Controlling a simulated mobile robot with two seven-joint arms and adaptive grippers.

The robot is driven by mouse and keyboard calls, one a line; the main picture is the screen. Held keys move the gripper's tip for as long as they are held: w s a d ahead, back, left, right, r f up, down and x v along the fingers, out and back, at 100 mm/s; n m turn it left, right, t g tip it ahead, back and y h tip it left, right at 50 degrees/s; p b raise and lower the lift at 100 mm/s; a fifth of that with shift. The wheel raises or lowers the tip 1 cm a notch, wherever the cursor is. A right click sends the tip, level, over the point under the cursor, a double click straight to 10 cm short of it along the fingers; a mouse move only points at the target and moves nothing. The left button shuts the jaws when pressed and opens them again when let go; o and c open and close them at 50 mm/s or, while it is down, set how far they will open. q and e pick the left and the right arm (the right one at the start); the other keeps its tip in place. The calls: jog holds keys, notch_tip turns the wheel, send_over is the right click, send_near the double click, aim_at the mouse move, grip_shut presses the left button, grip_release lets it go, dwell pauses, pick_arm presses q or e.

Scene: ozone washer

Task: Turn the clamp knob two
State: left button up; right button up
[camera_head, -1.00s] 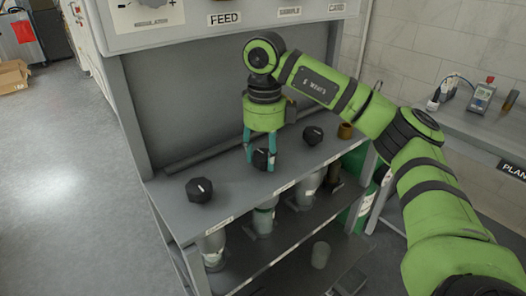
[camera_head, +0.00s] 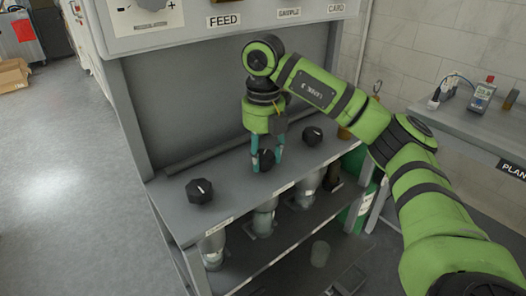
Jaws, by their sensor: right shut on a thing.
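Three black faceted knobs stand in a row on the grey shelf top (camera_head: 228,184). The near left knob (camera_head: 199,191) has a white mark on top and is free. The middle knob (camera_head: 267,160) sits between the teal fingers of my right gripper (camera_head: 266,162), which points down and is shut on it. The fingers and gripper body hide part of this knob and its mark. The far right knob (camera_head: 312,136) also has a white mark and stands apart from the gripper. My left gripper is not in view.
Clear cylinders (camera_head: 264,217) stand on the shelf below the knobs. A panel (camera_head: 240,22) with labels hangs above. A side bench (camera_head: 465,130) with small devices is at the right. Cardboard boxes (camera_head: 13,75) lie far left; the floor at left is clear.

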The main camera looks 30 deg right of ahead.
jog(key=m, duration=0.4)
jog(key=shift+s+a+f, duration=0.15)
jog(key=shift+f, duration=0.1)
jog(key=m+p, duration=0.1)
jog(key=m, duration=1)
jog(key=shift+a+p, duration=0.1)
jog(key=shift+p, duration=0.3)
jog(key=shift+r+m+p, duration=0.1)
jog(key=shift+m+p, duration=0.3)
jog(key=shift+m, duration=0.7)
jog(key=m+p, duration=0.2)
jog(key=p, duration=0.3)
jog(key=m+p, duration=0.2)
jog(key=p, duration=0.3)
jog(key=m+p, duration=0.2)
jog(key=p, duration=0.4)
jog(key=shift+w+r+m, duration=0.25)
jog(key=shift+r+m, duration=0.15)
jog(key=shift+w+f+p, duration=0.1)
jog(key=shift+f+p, duration=0.1)
jog(key=shift+p, duration=0.3)
jog(key=o, duration=1.1)
jog(key=shift+o, duration=0.2)
jog(key=shift+w, duration=0.15)
